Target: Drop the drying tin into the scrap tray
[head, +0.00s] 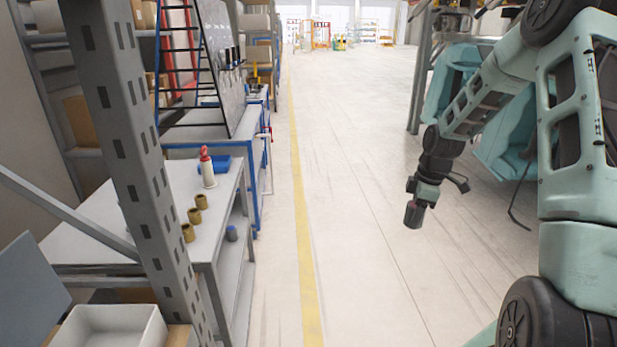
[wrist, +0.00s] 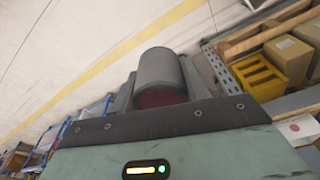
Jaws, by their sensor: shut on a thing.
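My gripper (head: 424,196) is at the end of my outstretched arm, right of centre in the head view, high over the open floor. It is shut on a dark grey cylindrical tin (head: 414,215). In the wrist view the tin (wrist: 160,72) sits between the fingers, with a dark red face towards the camera.
A grey bench (head: 222,187) at left holds several brass-coloured cups (head: 195,215), a red-topped white bottle (head: 207,168) and a blue item. A perforated upright (head: 135,140) stands in front. The floor right of the yellow line (head: 303,230) is clear. The wrist view shows a yellow crate (wrist: 258,76).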

